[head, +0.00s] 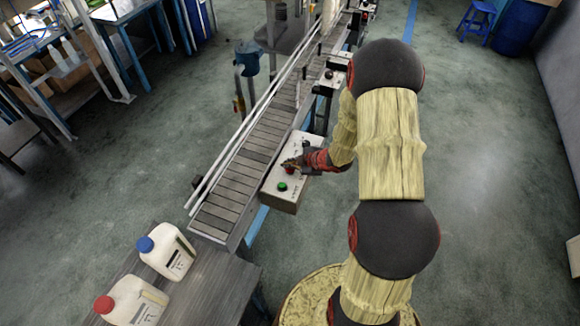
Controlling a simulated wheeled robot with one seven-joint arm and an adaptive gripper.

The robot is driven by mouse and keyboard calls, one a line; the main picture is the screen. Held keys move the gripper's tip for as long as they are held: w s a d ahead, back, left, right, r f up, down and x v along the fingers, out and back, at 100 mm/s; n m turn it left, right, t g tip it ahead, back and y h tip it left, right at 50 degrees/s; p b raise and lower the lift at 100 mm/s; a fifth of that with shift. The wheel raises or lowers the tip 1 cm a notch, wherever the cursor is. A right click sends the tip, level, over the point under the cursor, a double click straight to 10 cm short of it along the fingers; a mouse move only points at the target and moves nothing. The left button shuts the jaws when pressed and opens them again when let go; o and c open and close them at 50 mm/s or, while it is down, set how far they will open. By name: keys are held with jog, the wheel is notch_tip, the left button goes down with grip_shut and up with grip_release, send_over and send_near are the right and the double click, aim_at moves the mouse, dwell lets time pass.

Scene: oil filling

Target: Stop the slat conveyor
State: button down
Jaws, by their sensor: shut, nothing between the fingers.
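The slat conveyor (245,160) runs from the lower middle up toward the top right, with rails along its left side. A pale control box (284,204) is fixed at its near right side. A green button (282,187) shows on the box's top. A red button (290,170) shows just beyond it, partly hidden by my gripper. My gripper (287,165) is shut and empty, with its fingertips over the red button. I cannot tell whether they touch it. Whether the slats are moving cannot be told from this one frame.
A jug with a blue cap (166,252) and a jug with a red cap (131,303) stand on a grey table (215,290) at the conveyor's near end. A second control box (331,81) sits farther along. Shelves stand at the left; open floor lies right.

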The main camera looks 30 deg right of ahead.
jog(key=shift+r+p, duration=0.6)
jog(key=shift+r, duration=0.2)
notch_tip(320, 180, up, 5)
jog(key=p, duration=0.4)
dwell(0.7)
